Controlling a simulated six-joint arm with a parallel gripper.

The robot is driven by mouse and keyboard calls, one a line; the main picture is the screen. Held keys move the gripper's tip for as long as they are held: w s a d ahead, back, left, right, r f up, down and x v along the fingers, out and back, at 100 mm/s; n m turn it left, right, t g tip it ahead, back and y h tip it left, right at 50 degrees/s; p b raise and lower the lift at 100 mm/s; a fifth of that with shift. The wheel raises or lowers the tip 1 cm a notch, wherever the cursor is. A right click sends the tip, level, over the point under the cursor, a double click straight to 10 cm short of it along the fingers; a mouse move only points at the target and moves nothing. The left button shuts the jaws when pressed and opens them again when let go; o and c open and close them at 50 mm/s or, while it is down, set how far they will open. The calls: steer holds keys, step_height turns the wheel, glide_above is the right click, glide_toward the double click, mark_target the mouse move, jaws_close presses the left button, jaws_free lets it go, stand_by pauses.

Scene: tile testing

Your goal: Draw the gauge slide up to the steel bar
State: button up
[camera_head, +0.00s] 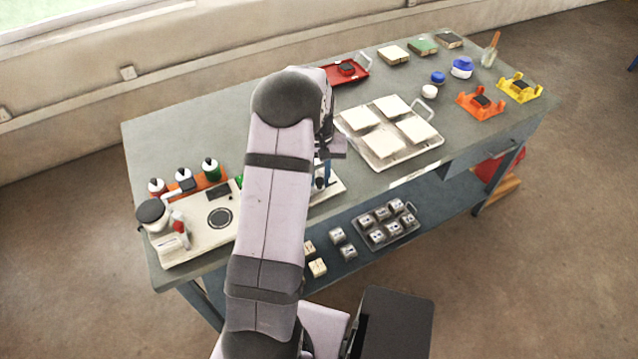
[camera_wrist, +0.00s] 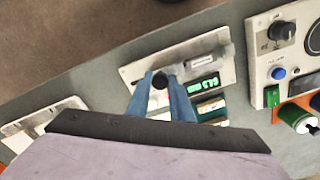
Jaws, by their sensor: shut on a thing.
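The gauge (camera_wrist: 140,68) is a pale flat plate in the wrist view, with a lit green display (camera_wrist: 203,86). A dark round knob (camera_wrist: 160,80), seemingly on its slide, sits between the blue fingertips of my gripper (camera_wrist: 161,84), which is shut on it. A grey steel bar (camera_wrist: 205,41) appears to lie across the plate just beyond the fingers; any gap between slide and bar is too small to judge. In the head view my arm hides most of the gauge; one pale end (camera_head: 332,188) shows beside my gripper (camera_head: 322,183).
A control panel (camera_wrist: 262,60) with a dial and buttons stands right of the gauge in the wrist view. A tray (camera_head: 372,158) of pale tiles lies right of my arm in the head view. Orange and yellow stands occupy the bench's right end. Steel blocks sit on the lower shelf.

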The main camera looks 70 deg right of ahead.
steer(key=shift+w+a, duration=0.7)
steer(key=shift+w, duration=0.1)
stand_by(1.7)
steer(key=o, duration=0.9)
steer(key=shift+r+p, duration=0.15)
steer(key=shift+p, duration=0.15)
steer(key=shift+r+p, duration=2.25)
steer(key=shift+r, duration=0.65)
